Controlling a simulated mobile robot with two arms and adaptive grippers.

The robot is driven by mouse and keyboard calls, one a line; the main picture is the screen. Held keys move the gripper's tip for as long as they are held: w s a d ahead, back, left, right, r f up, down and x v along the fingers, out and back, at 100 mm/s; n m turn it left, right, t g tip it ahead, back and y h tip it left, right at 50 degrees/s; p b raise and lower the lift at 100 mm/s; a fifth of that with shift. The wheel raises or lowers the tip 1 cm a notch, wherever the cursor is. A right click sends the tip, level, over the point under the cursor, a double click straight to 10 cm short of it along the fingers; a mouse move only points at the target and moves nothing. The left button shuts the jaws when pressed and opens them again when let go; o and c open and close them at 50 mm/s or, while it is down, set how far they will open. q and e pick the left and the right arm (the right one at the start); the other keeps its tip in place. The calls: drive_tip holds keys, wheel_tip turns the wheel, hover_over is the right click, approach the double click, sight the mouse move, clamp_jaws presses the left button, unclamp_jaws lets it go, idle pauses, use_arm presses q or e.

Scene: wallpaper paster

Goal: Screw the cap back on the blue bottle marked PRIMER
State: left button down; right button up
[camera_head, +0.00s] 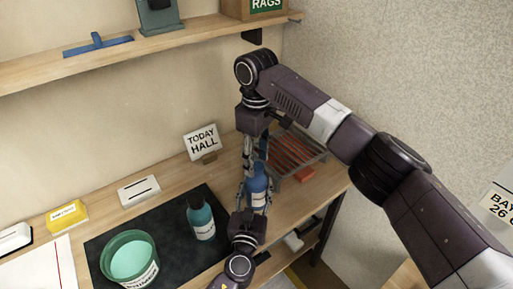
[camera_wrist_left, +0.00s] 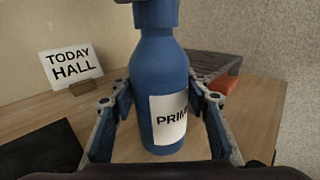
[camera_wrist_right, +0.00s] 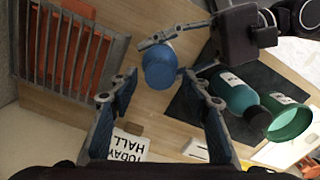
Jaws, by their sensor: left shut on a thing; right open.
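The blue PRIMER bottle (camera_head: 258,188) stands upright between the fingers of my left gripper (camera_head: 252,196), which is shut on its body. In the left wrist view, the bottle (camera_wrist_left: 160,85) shows its white label, and a wider blue cap (camera_wrist_left: 154,14) sits at its neck, cut by the top edge. The cap also shows from above in the right wrist view (camera_wrist_right: 158,72). I cannot tell how tightly the cap sits. My right gripper (camera_head: 255,152) points down above the bottle, open. In the right wrist view, its fingers (camera_wrist_right: 160,90) are apart, with the cap beyond their tips.
A teal bottle (camera_head: 201,222) and a green tub (camera_head: 130,262) stand on a black mat (camera_head: 100,245). A TODAY HALL sign (camera_head: 202,142) is behind. A wire rack (camera_head: 300,152) with orange pieces is close on the right. A shelf (camera_head: 120,55) runs above.

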drive_tip(key=shift+f, duration=0.9)
drive_tip(key=shift+c, duration=0.2)
clamp_jaws()
drive_tip(key=shift+o, duration=1)
unclamp_jaws()
drive_tip(key=shift+r, duration=0.2)
wheel_tip(320, 180, up, 12)
drive_tip(key=shift+f, duration=0.15)
